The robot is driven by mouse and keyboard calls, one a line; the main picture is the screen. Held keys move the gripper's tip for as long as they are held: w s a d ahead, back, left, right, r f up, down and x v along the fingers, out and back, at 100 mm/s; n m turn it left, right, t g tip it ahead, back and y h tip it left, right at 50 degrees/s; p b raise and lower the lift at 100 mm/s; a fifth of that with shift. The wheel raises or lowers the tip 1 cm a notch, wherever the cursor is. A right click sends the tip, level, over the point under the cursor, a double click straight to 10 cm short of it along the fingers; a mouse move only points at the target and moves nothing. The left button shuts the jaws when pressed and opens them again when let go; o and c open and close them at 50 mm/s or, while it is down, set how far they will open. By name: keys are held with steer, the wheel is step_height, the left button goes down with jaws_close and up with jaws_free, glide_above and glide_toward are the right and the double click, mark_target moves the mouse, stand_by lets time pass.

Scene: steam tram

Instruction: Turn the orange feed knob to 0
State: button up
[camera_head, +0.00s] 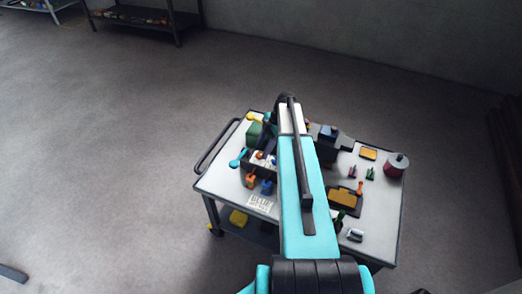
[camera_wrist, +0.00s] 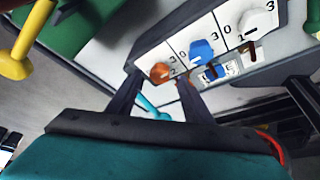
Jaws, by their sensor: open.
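The orange feed knob (camera_wrist: 160,72) shows in the wrist view on a pale, dark-edged panel (camera_wrist: 150,50), at the left end of a row. Digits are printed beside it; a 3 and a 2 seem to show on its right. Which way it points is unclear. My gripper (camera_wrist: 158,82) is open, with its two dark fingers apart, one on each side of the knob in the picture. I cannot tell whether they touch it. A blue knob (camera_wrist: 202,52) and a white knob (camera_wrist: 257,22) sit further right on the panel. In the head view my arm hides the gripper.
In the wrist view a yellow-handled part (camera_wrist: 20,55) and a green block (camera_wrist: 85,25) lie left of the panel. In the head view a wheeled cart (camera_head: 215,182) holds several loose things, including a dark red spool (camera_head: 396,166). The floor around it is mostly clear.

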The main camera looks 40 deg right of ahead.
steer(key=shift+x, duration=1)
steer(key=c, duration=1.1)
steer(key=shift+o, duration=0.2)
